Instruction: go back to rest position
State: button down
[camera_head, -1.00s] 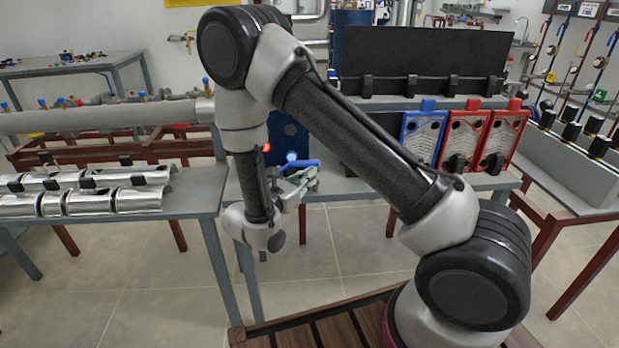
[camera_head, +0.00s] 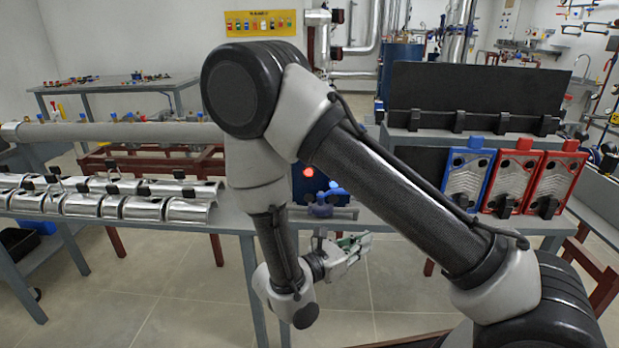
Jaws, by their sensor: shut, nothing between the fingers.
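My gripper (camera_head: 358,246) is at the end of my folded arm, near the middle of the camera_head view. It is shut and empty, and points to the right. It hangs in front of the grey table's front edge, over the floor, apart from the blue valve (camera_head: 325,205) that stands on the table behind it. My upper arm and forearm hide part of the table and the equipment behind.
One blue plate (camera_head: 468,178) and two red plates (camera_head: 512,180) stand in a row at the right. Silver half-shell covers (camera_head: 145,208) lie on the left table. A black panel (camera_head: 478,88) stands behind. The tiled floor (camera_head: 190,290) is clear in front.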

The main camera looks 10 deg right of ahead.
jog(key=s+d+r+m+g+y, duration=0.75)
jog(key=s+m+g, duration=0.3)
jog(key=m, duration=0.25)
jog(key=s+d+r+m+t+y, duration=0.2)
jog(key=d+r+m+t+y, duration=0.1)
jog(key=r, duration=0.5)
jog(key=s+d+r+m+t+y, duration=0.3)
jog(key=d+r+m+t+y, duration=0.1)
jog(key=r+m, duration=0.3)
notch_tip(320, 180, up, 2)
jog(key=shift+d+r+m+y, duration=0.2)
jog(key=shift+d+m+y, duration=0.15)
jog(key=shift+y, duration=0.2)
dwell(0.9)
